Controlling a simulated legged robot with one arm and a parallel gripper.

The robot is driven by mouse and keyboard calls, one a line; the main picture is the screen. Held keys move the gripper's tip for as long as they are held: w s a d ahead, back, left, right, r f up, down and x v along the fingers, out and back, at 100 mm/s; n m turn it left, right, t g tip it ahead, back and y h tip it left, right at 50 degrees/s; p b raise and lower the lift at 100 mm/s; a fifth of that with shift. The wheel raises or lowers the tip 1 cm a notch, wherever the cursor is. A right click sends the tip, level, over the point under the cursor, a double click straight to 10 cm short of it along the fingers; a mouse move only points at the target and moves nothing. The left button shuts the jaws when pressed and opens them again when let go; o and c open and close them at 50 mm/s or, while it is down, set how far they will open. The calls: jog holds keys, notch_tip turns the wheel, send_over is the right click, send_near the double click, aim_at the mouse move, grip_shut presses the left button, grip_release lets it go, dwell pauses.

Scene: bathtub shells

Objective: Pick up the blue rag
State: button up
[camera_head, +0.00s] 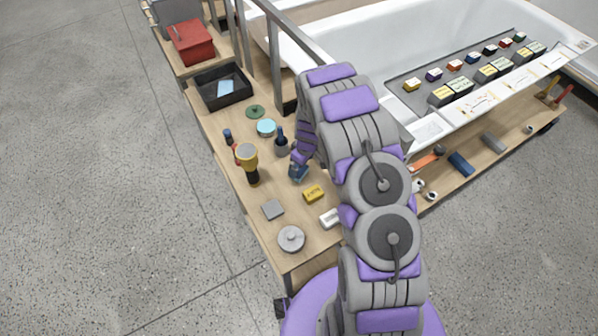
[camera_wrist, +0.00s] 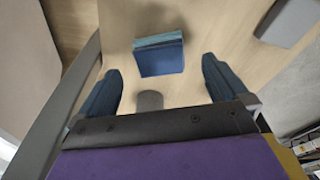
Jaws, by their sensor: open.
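A folded blue piece that looks like the blue rag (camera_wrist: 160,58) lies on the wooden surface in the wrist view, with a lighter teal edge along its top. My gripper (camera_wrist: 160,82) is open, its two dark blue fingers on either side of the view. The blue piece is beyond the fingertips and between their lines, and nothing is held. In the head view my gripper (camera_head: 298,172) hangs low over the wooden bench, beside the yellow block. There I cannot tell the rag apart from the blue fingers.
A black bin (camera_head: 210,98) holds a light blue sheet. The bathtub (camera_head: 385,45) is at right.

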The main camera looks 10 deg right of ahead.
jog(key=f, duration=0.1)
jog(key=f+b, duration=0.1)
jog(key=f, duration=0.1)
jog(key=w+f, duration=0.1)
jog(key=f, duration=0.1)
jog(key=shift+a+b, duration=0.35)
jog(key=c, duration=1.1)
notch_tip(320, 180, up, 10)
jog(key=shift+r+p, duration=0.1)
jog(key=shift+p, duration=1.1)
jog(key=o, duration=0.5)
jog(key=c, duration=0.3)
